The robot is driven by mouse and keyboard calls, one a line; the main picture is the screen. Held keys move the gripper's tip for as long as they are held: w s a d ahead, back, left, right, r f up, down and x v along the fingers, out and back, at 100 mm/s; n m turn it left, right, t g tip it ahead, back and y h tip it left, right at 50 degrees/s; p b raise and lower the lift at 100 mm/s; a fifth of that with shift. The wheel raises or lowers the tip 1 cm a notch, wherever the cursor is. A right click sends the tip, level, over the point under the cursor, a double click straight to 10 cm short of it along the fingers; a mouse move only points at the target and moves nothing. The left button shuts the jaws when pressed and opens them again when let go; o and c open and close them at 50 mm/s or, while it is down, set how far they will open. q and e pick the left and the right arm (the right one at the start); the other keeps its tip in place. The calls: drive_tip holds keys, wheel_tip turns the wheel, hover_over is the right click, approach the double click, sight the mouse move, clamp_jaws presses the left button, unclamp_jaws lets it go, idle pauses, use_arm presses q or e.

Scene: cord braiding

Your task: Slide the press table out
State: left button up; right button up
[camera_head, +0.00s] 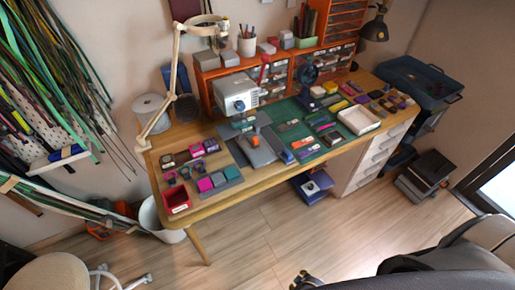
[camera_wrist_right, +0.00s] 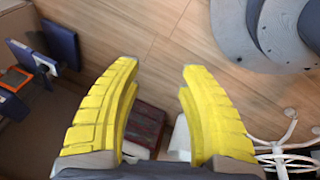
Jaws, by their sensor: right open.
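A white press (camera_head: 240,94) stands on the wooden desk (camera_head: 222,192), left of the middle in the head view. Below its head is a dark grey press table (camera_head: 262,156), a flat plate with an orange piece (camera_head: 254,140) near its back edge. I cannot tell how far the plate is slid out. My right gripper (camera_wrist_right: 160,70) shows in the right wrist view with yellow ribbed fingers. They are apart with nothing between the tips, above the floor and away from the press. My left gripper is in neither view.
A red tray (camera_head: 177,199) and small coloured blocks lie left of the press. A green mat (camera_head: 310,125) with many small items and a cream tray (camera_head: 359,120) is to the right. A lamp arm (camera_head: 174,75) rises at the left.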

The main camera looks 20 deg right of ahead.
drive_tip(key=w+d+r+t+h, duration=0.1)
drive_tip(key=w+r, duration=0.5)
drive_tip(key=r, duration=0.5)
wheel_tip(320, 180, up, 36)
drive_tip(key=f+m+t+y, duration=0.1)
drive_tip(key=m+t+y, duration=0.3)
drive_tip(key=t, duration=0.5)
hover_over(257, 140)
drive_tip(key=s+d, duration=0.2)
drive_tip(key=s, duration=1.2)
drive_tip(key=x, duration=1.6)
drive_tip(key=shift+w+r, duration=0.15)
drive_tip(key=shift+w, duration=0.05)
clamp_jaws()
